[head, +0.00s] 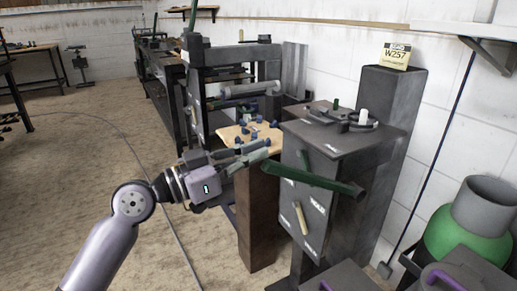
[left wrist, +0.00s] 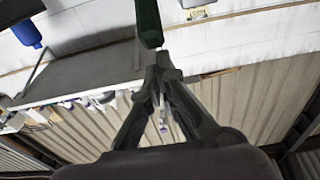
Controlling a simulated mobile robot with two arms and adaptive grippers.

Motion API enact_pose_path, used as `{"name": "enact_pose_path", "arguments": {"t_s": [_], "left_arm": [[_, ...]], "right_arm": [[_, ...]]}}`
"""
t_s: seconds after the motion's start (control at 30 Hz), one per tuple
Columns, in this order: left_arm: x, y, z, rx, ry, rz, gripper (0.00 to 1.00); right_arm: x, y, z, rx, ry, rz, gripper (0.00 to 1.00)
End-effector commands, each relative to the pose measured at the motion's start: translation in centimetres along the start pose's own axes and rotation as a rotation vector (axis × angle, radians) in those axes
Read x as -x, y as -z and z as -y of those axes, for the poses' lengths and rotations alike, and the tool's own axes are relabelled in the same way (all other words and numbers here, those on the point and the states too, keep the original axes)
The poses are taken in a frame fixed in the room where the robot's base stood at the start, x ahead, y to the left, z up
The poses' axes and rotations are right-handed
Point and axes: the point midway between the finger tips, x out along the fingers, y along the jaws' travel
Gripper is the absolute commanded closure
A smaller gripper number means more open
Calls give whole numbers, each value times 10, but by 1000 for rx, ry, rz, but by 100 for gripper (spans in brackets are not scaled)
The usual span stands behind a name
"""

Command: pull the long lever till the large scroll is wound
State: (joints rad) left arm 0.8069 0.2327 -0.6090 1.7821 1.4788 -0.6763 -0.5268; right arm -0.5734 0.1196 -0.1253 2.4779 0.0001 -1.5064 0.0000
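A long dark green lever (head: 318,181) slants across the front of a dark grey cabinet (head: 315,220), its thick end at the right. In the left wrist view the green bar (left wrist: 149,22) comes down from the top edge to just above my fingertips. My left gripper (head: 268,148) is by the lever's left end. In the left wrist view its fingers (left wrist: 161,72) converge to a very narrow gap, much thinner than the lever. Whether the tips touch the lever is unclear. I cannot make out a large scroll for certain. My right gripper is not in view.
A tan handle (head: 301,218) is on the cabinet front. A wooden board with blue pieces (head: 250,133) lies behind my gripper. A roller frame (head: 235,80) stands beyond. A green and grey cylinder (head: 465,235) is at the right. The floor at left is open.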

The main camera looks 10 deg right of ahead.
Motion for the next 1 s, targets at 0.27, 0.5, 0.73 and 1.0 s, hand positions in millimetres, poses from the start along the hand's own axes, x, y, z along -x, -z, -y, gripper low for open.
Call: {"name": "enact_pose_path", "arguments": {"t_s": [0.27,0.5,0.73,1.0], "left_arm": [[62,0,0,-2,6,1,100],[100,4,0,-5,5,-8,100],[110,6,-1,-7,4,-13,100],[109,6,-1,-7,4,-14,100]], "right_arm": [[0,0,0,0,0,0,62],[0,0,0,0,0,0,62],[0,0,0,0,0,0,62],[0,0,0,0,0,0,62]]}}
